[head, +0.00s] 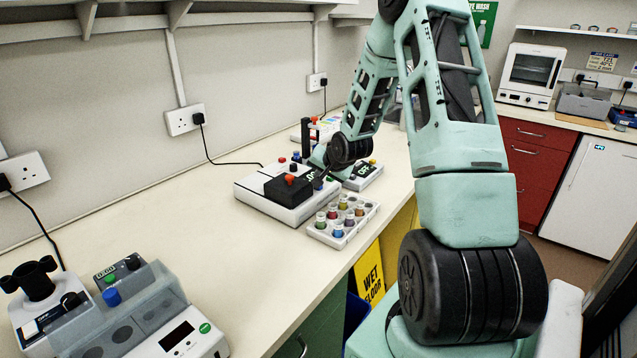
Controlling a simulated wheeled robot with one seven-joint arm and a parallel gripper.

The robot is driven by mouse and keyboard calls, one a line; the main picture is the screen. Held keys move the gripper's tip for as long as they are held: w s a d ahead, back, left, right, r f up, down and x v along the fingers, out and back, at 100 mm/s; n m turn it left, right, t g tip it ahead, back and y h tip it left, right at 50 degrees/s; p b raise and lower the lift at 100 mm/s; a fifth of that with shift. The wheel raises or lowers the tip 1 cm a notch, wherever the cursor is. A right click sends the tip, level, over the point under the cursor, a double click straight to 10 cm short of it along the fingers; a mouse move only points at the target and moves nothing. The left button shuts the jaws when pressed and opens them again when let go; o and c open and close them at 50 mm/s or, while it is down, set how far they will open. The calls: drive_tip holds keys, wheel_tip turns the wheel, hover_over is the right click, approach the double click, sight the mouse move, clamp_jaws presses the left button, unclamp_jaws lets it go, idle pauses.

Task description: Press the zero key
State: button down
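No key can be read as the zero key in this view. A white and grey instrument (150,340) at the lower left has a dark display (176,336) and a round green key (204,328) whose marking is too small to read. A white box with a black top (270,190) stands farther along the bench and carries a red knob (290,180). My gripper (318,168) is over the right side of this box, far from the lower-left instrument. Its fingers are small and partly hidden, so I cannot tell whether they are open or touching anything.
A white rack of small coloured-top vials (315,234) stands at the bench's front edge, close to my gripper. A white unit marked OFF (372,176) is just behind it. The bench (190,215) between the lower-left instrument and the box is clear.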

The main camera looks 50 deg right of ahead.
wheel_tip(320, 180, up, 6)
drive_tip(key=p, duration=0.5)
idle(0.6)
idle(0.4)
